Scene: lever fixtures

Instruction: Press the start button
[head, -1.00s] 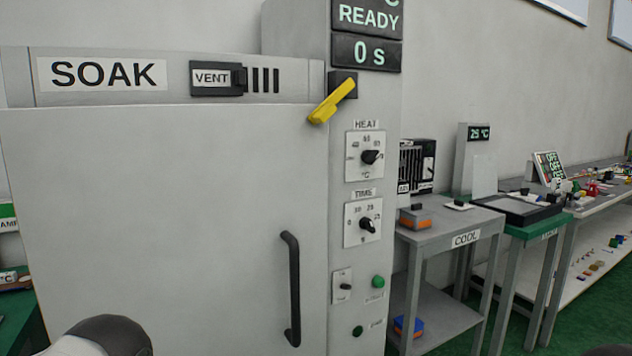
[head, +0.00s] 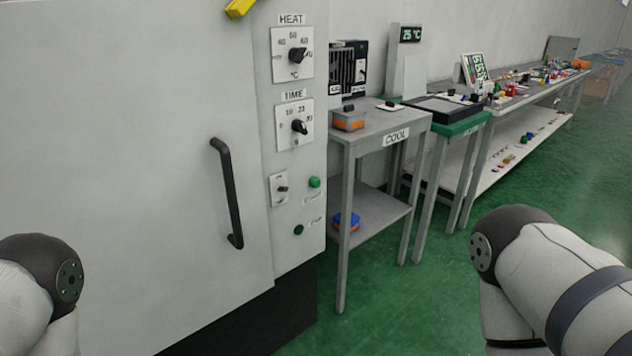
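The oven's control panel (head: 297,158) stands in the middle left of the head view. Two green buttons show low on it: an upper brighter one (head: 314,182) and a lower darker one (head: 298,230). Their small labels are too blurred to read, so I cannot tell which is start. A small toggle switch (head: 281,189) sits left of the upper button. The HEAT dial (head: 294,55) and TIME dial (head: 298,127) are above. Parts of both my arms show at the lower left and lower right, apart from the panel. Neither gripper is in view.
The grey oven door (head: 120,180) with its black handle (head: 228,193) is closed, left of the panel. The COOL table (head: 397,137) stands just right of the oven, with further benches behind. Green floor (head: 420,310) is clear in front.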

